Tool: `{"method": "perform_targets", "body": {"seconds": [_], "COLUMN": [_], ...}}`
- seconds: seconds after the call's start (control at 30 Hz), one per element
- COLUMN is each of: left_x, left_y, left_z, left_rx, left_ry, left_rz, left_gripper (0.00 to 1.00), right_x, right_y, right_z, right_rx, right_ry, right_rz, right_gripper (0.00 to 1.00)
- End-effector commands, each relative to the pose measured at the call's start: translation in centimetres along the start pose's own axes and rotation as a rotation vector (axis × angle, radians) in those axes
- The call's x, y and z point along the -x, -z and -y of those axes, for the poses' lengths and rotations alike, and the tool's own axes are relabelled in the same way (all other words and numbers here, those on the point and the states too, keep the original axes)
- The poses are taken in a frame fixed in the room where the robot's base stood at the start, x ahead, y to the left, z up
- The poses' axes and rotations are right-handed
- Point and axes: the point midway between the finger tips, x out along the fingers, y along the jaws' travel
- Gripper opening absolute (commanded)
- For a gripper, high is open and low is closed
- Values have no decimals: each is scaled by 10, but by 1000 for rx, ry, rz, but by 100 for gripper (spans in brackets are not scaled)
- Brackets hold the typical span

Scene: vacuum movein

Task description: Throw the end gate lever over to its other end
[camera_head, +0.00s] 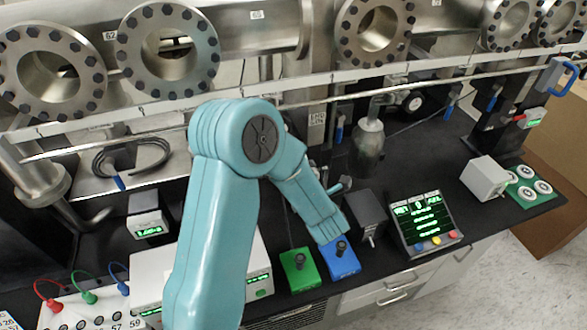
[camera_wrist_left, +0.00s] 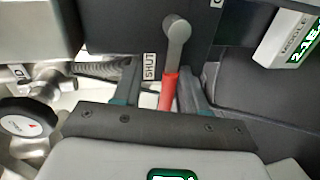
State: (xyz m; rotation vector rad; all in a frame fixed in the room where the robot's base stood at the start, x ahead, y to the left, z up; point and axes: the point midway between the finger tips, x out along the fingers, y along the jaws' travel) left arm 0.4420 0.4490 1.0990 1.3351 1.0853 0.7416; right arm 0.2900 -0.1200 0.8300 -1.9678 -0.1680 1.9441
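In the left wrist view a lever with a grey rounded head and a red handle (camera_wrist_left: 168,92) stands on a dark panel. A label reading SHUT (camera_wrist_left: 149,66) is just left of it. My left gripper (camera_wrist_left: 160,75) is open, one finger on each side of the red handle, with gaps visible. I cannot tell how deep the handle sits between the fingers. In the head view my left arm comes up from below and bends down to the right; its gripper cannot be made out. A red handle (camera_head: 519,117) shows at the far right; I cannot tell whether it is this lever.
A display (camera_wrist_left: 290,38) is right of the lever, and a round black knob (camera_wrist_left: 28,117) is at left. In the head view a green box (camera_head: 299,269), a blue box (camera_head: 341,263) and a control screen (camera_head: 424,223) sit on the bench. Large flanged pipes (camera_head: 168,50) run behind.

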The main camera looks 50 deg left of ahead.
Motion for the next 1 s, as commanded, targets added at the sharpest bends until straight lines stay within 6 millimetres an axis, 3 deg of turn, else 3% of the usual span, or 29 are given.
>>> {"method": "perform_targets", "body": {"seconds": [0.47,0.57,1.0], "left_x": [5,20,132], "left_y": [-2,-2,-3], "left_z": [3,4,2], "left_rx": [-3,-2,-1], "left_ry": [4,4,2], "left_rz": [0,2,6], "left_gripper": [37,37,37], "right_x": [-3,-8,-26], "right_y": [0,0,1], "right_z": [-1,-3,-10], "right_rx": [0,0,0], "right_ry": [0,0,0], "right_rz": [0,0,0], "right_gripper": [43,43,43]}}
